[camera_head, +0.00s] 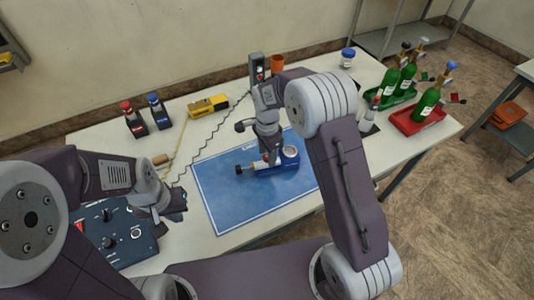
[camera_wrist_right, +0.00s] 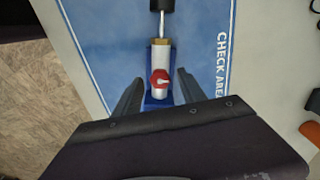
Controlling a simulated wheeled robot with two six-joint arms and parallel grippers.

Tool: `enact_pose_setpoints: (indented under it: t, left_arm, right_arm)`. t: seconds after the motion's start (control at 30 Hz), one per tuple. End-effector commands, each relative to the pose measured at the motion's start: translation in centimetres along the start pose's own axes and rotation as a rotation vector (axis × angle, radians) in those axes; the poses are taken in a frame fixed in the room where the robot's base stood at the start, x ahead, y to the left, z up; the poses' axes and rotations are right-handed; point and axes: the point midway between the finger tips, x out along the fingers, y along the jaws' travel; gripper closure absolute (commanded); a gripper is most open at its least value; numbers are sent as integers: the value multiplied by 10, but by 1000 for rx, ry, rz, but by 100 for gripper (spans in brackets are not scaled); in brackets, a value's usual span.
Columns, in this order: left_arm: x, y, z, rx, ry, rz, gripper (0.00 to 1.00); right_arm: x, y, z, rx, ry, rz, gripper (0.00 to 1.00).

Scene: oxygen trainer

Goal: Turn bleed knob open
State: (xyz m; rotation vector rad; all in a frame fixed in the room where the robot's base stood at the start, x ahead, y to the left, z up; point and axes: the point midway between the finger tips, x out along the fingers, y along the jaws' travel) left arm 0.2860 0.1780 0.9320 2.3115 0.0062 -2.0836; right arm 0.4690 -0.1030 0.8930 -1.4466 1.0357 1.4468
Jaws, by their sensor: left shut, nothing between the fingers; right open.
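A blue device (camera_head: 290,162) with a brass and silver body lies on the blue check mat (camera_head: 222,192). A red knob with a white mark (camera_wrist_right: 159,78) sits on top of it in the right wrist view; no label shows it is the bleed knob. A black knob (camera_head: 240,169) is at the device's left end. My right gripper (camera_wrist_right: 158,92) is open above the device, its fingers on either side of the body near the red knob; contact cannot be told. In the head view the right hand partly hides the device. My left gripper (camera_head: 178,206) is shut and empty, left of the mat.
A blue control panel (camera_head: 128,243) lies below my left arm. Red and blue-topped items (camera_head: 133,118) and a yellow tool (camera_head: 208,105) stand at the back left. Green bottles (camera_head: 427,102) stand in trays at the right. A coiled cord (camera_head: 205,140) runs left of the mat.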

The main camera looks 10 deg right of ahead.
Motion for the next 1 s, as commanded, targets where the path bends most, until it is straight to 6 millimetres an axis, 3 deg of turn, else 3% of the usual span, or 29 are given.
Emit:
enact_pose_setpoints:
  t: [0.07, 0.2, 0.23, 0.63, 1.0]
  left_arm:
    - [0, 0, 0, 0, 0, 0, 100]
    - [0, 0, 0, 0, 0, 0, 100]
    - [0, 0, 0, 0, 0, 0, 100]
    - [-7, 0, -1, 0, 0, 0, 100]
    - [-28, 0, -3, 0, 0, 0, 100]
  right_arm:
    - [0, 0, 0, 0, 0, 0, 57]
    - [0, 0, 0, 0, 0, 0, 96]
    - [0, 0, 0, 0, 0, 0, 100]
    - [-2, 0, 0, -68, 0, 0, 100]
    - [-4, -1, 0, -370, 0, 1, 100]
